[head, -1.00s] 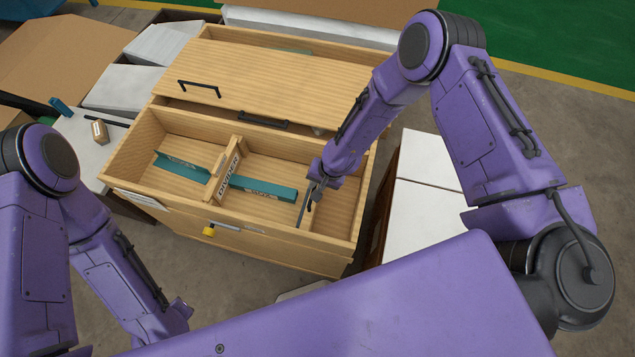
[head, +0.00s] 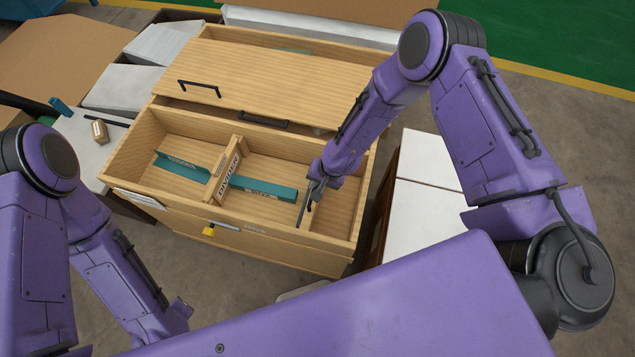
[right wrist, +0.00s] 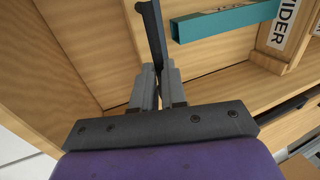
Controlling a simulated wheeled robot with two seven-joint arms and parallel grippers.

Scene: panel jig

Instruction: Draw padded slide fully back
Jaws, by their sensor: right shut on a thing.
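My right gripper (head: 312,192) reaches down into the right compartment of an open wooden box (head: 150,198). In the right wrist view its fingers (right wrist: 157,75) are shut on a thin dark bar (right wrist: 152,28). A teal rail (head: 262,190) lies close to the left of the gripper, and it also shows in the right wrist view (right wrist: 222,20). A grey metal bar (head: 226,226) with a yellow block (head: 208,231) is on the box's front wall. I cannot tell which part is the padded slide. My left gripper is not in view.
A wooden divider (head: 227,170) splits the box, with a teal piece (head: 180,166) in the left compartment. A wooden panel with a black handle (head: 199,88) covers the back part. White boxes (head: 425,210) stand close on the right. The right compartment's floor is mostly clear.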

